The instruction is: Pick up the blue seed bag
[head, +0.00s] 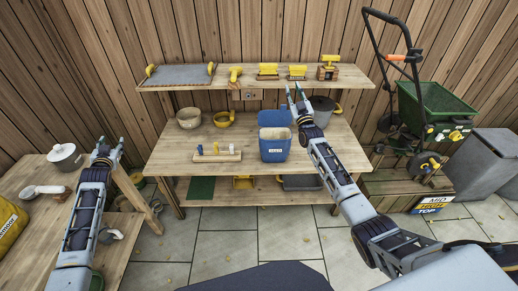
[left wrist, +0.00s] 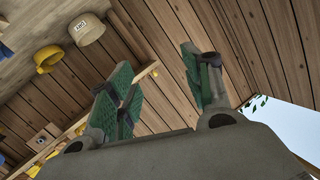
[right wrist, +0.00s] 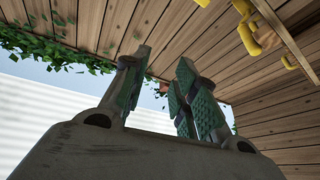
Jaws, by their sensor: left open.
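My left gripper (head: 111,143) is over the left table's far end, well left of the bag. Its fingers (left wrist: 160,90) are spread and empty in the left wrist view. Neither wrist view shows the bag.
On the workbench (head: 240,175) are a beige pot (head: 189,118), a yellow ring-like item (head: 224,119), a wooden peg rack (head: 216,156) and a grey bucket (head: 322,108). A shelf (head: 215,84) with tools hangs above. A white pot (head: 65,157) stands on the left table. A green spreader (head: 436,105) is right.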

